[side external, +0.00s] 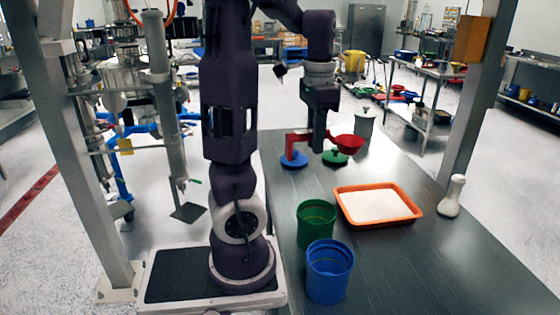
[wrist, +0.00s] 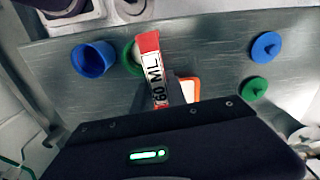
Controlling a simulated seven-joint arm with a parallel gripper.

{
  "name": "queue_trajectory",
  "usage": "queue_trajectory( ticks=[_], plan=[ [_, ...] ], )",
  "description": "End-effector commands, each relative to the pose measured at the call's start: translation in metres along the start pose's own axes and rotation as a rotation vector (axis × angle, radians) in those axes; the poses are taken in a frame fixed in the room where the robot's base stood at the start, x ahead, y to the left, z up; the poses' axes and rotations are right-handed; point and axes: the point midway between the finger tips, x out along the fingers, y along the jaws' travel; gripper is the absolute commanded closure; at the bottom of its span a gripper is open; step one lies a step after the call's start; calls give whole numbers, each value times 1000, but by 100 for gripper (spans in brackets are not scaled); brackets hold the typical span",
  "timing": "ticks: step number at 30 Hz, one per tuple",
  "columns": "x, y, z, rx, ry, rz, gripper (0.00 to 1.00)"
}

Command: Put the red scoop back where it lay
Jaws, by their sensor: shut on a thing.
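The red scoop (side external: 348,142) is held in the air by my gripper (side external: 318,148), which is shut on it. In the side view its bowl points right and its handle end sticks out to the left. It is above the table, over the area of the blue lid (side external: 293,160) and green lid (side external: 335,158). In the wrist view the red scoop handle (wrist: 148,45) shows a white label reading "60 ML". The dark gripper body hides the lower part of that view, and the scoop's bowl is not clearly visible there.
An orange tray (side external: 414,212) with white contents lies mid-table. A green container (side external: 316,224) and a blue container (side external: 330,272) stand at the near left. A white pestle-shaped object (side external: 452,197) stands at the right edge, a grey canister (side external: 364,124) at the back. The table's front right is clear.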

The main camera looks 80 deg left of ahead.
Motion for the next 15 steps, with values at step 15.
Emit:
queue_trajectory(
  ticks=[15],
  plan=[
    [85, 112, -278, 72, -4, 2, 100]
  ],
)
